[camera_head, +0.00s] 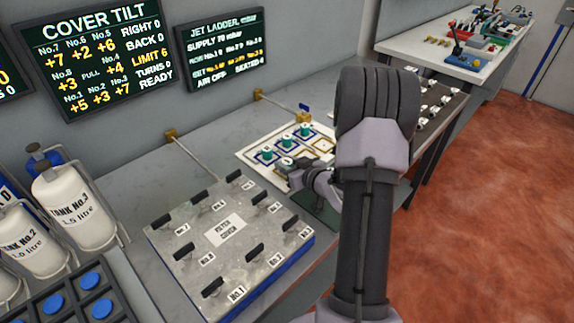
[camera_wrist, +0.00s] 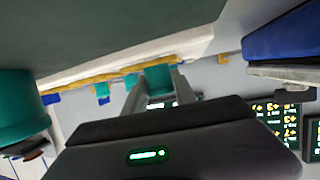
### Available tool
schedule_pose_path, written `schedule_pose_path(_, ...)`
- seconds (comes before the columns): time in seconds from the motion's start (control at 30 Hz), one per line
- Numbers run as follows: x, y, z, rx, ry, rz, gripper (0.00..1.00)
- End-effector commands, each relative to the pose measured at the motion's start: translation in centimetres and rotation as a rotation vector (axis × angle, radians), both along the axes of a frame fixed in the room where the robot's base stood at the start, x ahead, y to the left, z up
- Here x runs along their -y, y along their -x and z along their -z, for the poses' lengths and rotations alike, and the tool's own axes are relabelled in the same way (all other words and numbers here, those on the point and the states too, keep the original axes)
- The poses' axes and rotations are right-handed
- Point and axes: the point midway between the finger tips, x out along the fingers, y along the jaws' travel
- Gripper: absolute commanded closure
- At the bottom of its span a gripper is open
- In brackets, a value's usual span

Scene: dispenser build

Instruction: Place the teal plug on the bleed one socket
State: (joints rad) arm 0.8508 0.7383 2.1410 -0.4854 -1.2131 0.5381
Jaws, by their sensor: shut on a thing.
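My gripper (camera_wrist: 160,92) is shut on a teal plug (camera_wrist: 158,78), which shows between its two fingers in the wrist view. In the head view my gripper (camera_head: 286,172) is low at the near edge of the white socket board (camera_head: 248,153). The held plug cannot be made out clearly there. Several teal plugs stand in blue-outlined places on the board, one at the middle (camera_head: 286,142). Two other teal plugs show left of my fingers in the wrist view, a large near one (camera_wrist: 18,108) and a small far one (camera_wrist: 102,90). I cannot read which socket is bleed one.
A metal cover plate with black handles (camera_head: 225,232) lies left of the board. A dark green mat (camera_head: 322,212) lies below my gripper. A dark rack with white pieces (camera_head: 432,100) is to the right. White tanks (camera_head: 75,205) stand at left. Yellow-outlined places (camera_head: 323,146) on the board look empty.

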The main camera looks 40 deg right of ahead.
Motion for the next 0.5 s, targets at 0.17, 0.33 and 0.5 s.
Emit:
schedule_pose_path(0.17,-0.02,0.02,0.24,-0.001,0.0,0.0,0.46)
schedule_pose_path(0.33,-0.03,0.03,0.24,-0.001,0.0,0.0,0.46)
schedule_pose_path(0.5,-0.03,0.04,-0.23,-0.001,-0.001,-0.001,0.46)
